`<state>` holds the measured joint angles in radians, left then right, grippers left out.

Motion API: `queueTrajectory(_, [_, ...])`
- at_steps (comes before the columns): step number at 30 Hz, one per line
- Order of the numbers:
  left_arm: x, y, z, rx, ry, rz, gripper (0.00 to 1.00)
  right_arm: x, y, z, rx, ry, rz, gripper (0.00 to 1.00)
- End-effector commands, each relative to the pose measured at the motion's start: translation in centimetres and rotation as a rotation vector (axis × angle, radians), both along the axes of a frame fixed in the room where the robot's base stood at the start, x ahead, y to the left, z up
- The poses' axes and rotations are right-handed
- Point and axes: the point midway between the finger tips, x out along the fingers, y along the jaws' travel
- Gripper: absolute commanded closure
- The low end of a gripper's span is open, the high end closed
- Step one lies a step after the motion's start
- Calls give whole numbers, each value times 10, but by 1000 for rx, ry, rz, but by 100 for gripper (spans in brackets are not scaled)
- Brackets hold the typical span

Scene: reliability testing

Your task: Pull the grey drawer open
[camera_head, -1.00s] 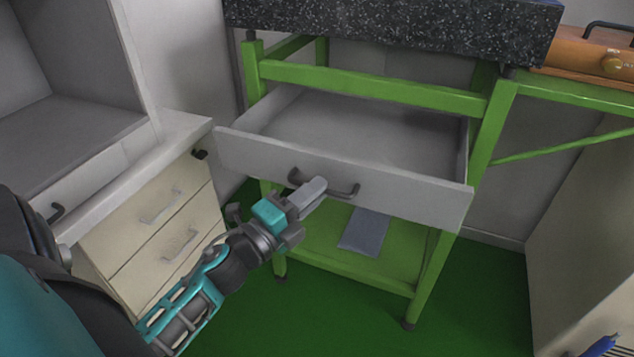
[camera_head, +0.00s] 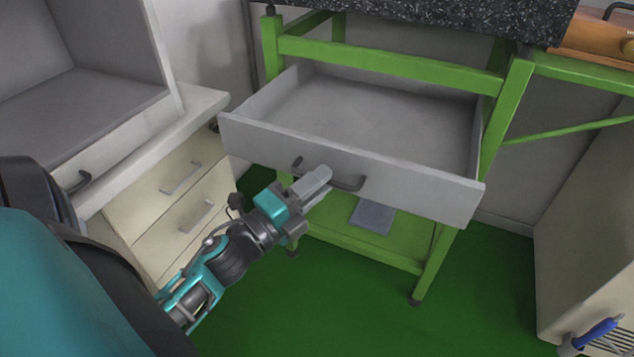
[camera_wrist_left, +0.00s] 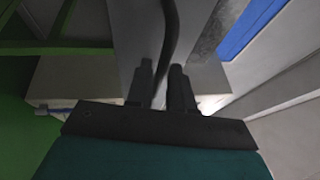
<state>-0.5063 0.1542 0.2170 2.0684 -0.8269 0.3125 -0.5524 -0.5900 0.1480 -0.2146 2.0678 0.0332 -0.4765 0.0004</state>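The grey drawer (camera_head: 400,185) hangs in a green frame under a dark speckled top and stands well out, its empty inside showing from above. Its dark curved handle (camera_head: 350,184) is on the front panel. My left gripper (camera_head: 318,178) is at the handle and hides its middle. The drawer front (camera_wrist_left: 135,35) lies behind the bar in that view. My right gripper is not in view.
A cream drawer cabinet (camera_head: 150,215) stands close at left. The green frame's lower shelf (camera_head: 340,235) holds a flat grey piece (camera_head: 373,215). A pale box-like unit (camera_head: 590,240) with a blue item (camera_head: 600,332) stands at right. The green floor (camera_head: 370,315) in front is clear.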

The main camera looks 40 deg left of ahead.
Motion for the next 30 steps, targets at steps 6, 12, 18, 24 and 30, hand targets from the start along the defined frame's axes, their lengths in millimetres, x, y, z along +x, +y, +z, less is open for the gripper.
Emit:
queueTrajectory(6, [0,0,0,0,0,0,64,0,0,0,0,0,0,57])
queueTrajectory(12, [-1,0,-1,0,1,0,64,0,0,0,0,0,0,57])
queueTrajectory(18, [-24,4,-6,-1,4,2,64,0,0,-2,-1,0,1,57])
queueTrajectory(24, [-68,11,-14,-3,6,4,64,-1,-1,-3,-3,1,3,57])
queueTrajectory(30, [-105,17,-19,-1,4,3,64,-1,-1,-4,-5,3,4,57])
